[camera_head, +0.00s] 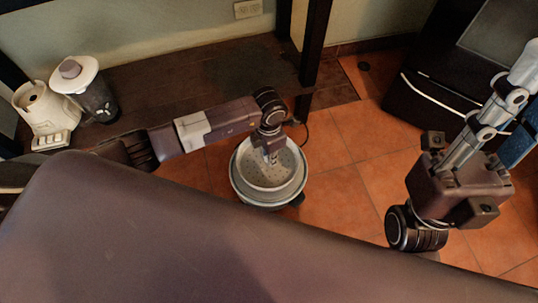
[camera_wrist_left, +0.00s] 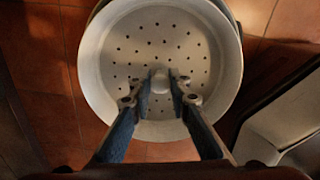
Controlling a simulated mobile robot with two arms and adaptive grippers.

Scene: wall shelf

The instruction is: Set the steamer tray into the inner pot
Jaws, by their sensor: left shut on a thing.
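The steamer tray (camera_head: 254,172) is a pale round pan with many small holes. It also shows in the left wrist view (camera_wrist_left: 130,60), with a small knob (camera_wrist_left: 161,80) at its middle. My left gripper (camera_head: 271,158) points down over the tray and is shut on that knob. A pale grey round pot (camera_head: 262,203) shows as a rim around and below the tray. The tray lies over its mouth; I cannot tell whether it is seated or just above. The pot's inside is hidden. My right gripper (camera_head: 500,115) is at the right edge, far from the pot, fingertips partly cut off.
A dark wooden table (camera_head: 190,75) stands behind the left arm, its leg (camera_head: 314,45) near the pot. A cream kettle-like appliance (camera_head: 46,110) and a blender (camera_head: 90,90) stand on it. A dark appliance (camera_head: 450,75) stands at back right. Tiled floor (camera_head: 350,135) is clear between.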

